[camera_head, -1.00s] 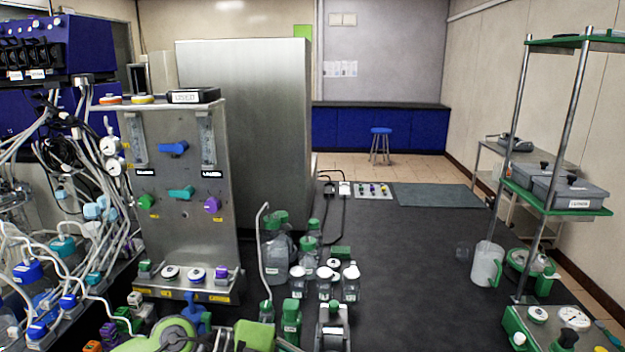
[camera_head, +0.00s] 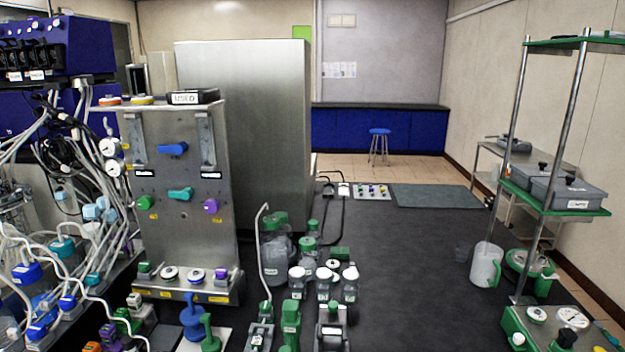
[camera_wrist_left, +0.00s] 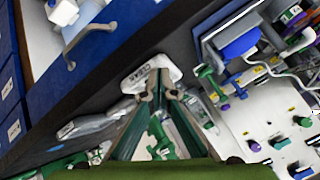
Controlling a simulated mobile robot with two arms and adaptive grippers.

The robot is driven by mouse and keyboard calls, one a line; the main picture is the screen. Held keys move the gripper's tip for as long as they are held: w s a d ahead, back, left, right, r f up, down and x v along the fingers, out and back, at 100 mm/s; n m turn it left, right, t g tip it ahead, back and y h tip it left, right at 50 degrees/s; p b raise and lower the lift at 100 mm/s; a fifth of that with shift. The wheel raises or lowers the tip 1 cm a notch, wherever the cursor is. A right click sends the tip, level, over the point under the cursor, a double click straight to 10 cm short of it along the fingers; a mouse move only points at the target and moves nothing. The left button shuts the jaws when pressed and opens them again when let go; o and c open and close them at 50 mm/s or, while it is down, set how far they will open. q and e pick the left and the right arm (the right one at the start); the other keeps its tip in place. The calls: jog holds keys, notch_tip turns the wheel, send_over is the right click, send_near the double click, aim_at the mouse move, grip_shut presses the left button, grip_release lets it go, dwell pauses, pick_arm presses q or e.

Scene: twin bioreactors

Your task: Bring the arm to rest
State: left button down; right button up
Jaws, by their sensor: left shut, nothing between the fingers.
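My left gripper (camera_wrist_left: 159,88) shows only in the left wrist view. Its two long fingers come together at the tips and hold nothing. Its green body fills the bottom of that view. A white piece (camera_wrist_left: 138,78) beside a label reading "CLEAN" lies behind the fingertips; I cannot tell whether they touch it. No part of my left arm shows in the head view now. My right gripper is in neither view.
A steel panel with coloured knobs (camera_head: 188,240) stands left of centre, beside tangled tubing. Bottles with green caps (camera_head: 308,262) stand on the dark bench (camera_head: 420,270). A blue handle (camera_head: 193,316) stands at front. A shelf rack (camera_head: 560,212) is at right. The bench right of centre is mostly clear.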

pick_arm(q)
jog(key=s+f+n+g, duration=0.3)
jog(key=s+f, duration=0.1)
jog(key=s, duration=0.4)
jog(key=s+f+n+g, duration=0.2)
jog(key=s+f+g, duration=0.15)
jog(key=s, duration=0.45)
notch_tip(320, 180, down, 26)
jog(key=s, duration=0.1)
jog(key=s+a+f+g, duration=0.1)
jog(key=s+a+f, duration=0.1)
jog(key=s+f, duration=0.6)
jog(key=s+a+f+g, duration=0.1)
jog(key=s+f, duration=0.7)
jog(key=s, duration=0.1)
jog(key=shift+s+a+m, duration=0.2)
jog(key=shift+a+m, duration=0.1)
jog(key=shift+a, duration=0.05)
